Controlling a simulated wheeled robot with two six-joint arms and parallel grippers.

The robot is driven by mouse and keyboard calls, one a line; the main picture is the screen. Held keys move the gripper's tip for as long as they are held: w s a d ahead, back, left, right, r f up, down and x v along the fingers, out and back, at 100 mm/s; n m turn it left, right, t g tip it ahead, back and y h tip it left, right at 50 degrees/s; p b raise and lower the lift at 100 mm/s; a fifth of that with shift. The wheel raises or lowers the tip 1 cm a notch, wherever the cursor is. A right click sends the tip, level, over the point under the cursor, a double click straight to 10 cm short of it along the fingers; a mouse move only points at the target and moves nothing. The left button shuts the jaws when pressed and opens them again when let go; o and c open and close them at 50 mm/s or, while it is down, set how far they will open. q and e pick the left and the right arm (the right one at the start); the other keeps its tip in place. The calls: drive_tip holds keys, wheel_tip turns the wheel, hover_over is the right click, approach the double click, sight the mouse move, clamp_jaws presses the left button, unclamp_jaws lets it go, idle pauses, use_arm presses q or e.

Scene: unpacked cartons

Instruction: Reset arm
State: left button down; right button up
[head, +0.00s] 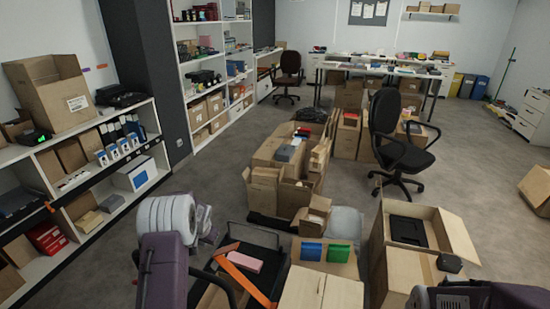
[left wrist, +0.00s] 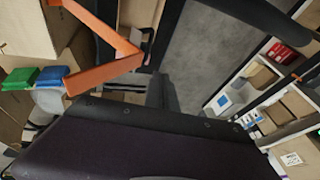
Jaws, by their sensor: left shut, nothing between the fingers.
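My left arm comes in at the lower left of the head view, with purple and white parts. Its left gripper (head: 205,222) is beside the white ribbed part, shut and empty. It is in front of the shelf unit and left of a dark tray-like space, apart from the cartons. Its fingertips are small and hard to make out. In the left wrist view, a dark purple surface fills the lower part and I cannot pick out the fingers. Part of my right arm shows at the bottom right of the head view; its gripper is out of frame.
An orange angled strip (head: 250,283) lies near a pink box (head: 244,260); the strip also shows in the left wrist view (left wrist: 105,72). Blue (head: 311,251) and green (head: 339,252) boxes stand on cartons. An open carton (head: 450,235) is at right.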

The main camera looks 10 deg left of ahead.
use_arm(q)
drive_tip(key=w+d+r+m+t, duration=0.2)
drive_tip(key=w+d+r, duration=0.1)
drive_tip(key=d+r, duration=0.6)
drive_tip(key=s+d+r+h+p, duration=0.1)
drive_tip(key=s+d+r+h, duration=0.1)
drive_tip(key=s+d+r, duration=0.5)
drive_tip(key=s+d+f+n+g, duration=0.1)
drive_tip(key=s+d+f+g, duration=0.1)
drive_tip(key=s, duration=0.9)
drive_tip(key=s+d+f+n+g+h, duration=0.1)
drive_tip(key=s+d+f, duration=0.4)
drive_tip(key=s, duration=0.5)
drive_tip(key=shift+s+n+g, duration=0.3)
drive_tip(key=shift+s+g, duration=0.1)
drive_tip(key=shift+g, duration=0.4)
drive_tip(key=shift+s, duration=0.1)
